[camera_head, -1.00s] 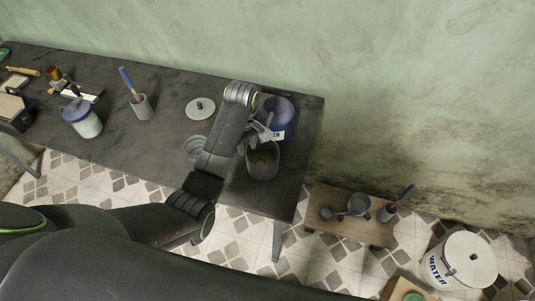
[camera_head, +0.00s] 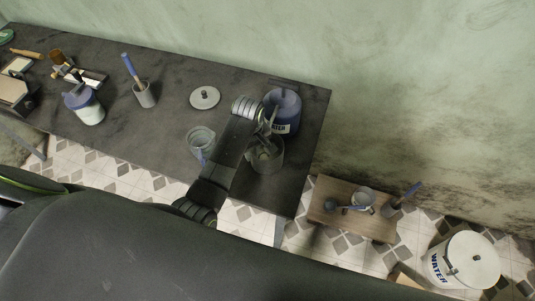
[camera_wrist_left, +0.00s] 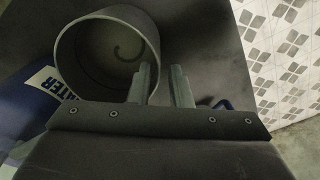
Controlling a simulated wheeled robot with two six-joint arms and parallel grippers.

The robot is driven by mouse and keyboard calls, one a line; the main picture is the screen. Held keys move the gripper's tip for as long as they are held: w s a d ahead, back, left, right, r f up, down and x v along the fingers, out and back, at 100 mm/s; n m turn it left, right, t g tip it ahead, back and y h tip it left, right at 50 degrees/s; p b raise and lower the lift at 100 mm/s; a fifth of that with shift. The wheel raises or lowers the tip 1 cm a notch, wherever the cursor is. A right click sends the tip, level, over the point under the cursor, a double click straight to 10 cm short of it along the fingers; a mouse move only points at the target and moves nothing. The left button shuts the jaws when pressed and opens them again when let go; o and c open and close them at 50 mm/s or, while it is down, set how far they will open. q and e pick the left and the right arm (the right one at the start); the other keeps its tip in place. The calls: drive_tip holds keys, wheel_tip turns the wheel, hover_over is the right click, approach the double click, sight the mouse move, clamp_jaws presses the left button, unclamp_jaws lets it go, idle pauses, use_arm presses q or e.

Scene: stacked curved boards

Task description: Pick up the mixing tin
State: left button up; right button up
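A grey, round, open-topped tin (camera_head: 267,160), which looks like the mixing tin, stands upright near the right end of the dark table. In the left wrist view its open mouth (camera_wrist_left: 107,48) shows, with a curved mark inside. My left gripper (camera_head: 264,138) is over the tin's rim. In the left wrist view the fingers (camera_wrist_left: 163,86) are apart, one overlapping the near-right rim and the other outside it. No firm hold shows; whether they touch the wall cannot be told. My right gripper is not in view.
A blue water container (camera_head: 284,108) stands close behind the tin. A glass jar (camera_head: 201,141) and round lid (camera_head: 204,97) lie left of the arm. A low wooden bench (camera_head: 345,222) with small cups stands right, beside a white water bucket (camera_head: 462,262).

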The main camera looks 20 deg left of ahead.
use_arm(q)
drive_tip(key=shift+w, duration=0.15)
clamp_jaws()
idle(1.0)
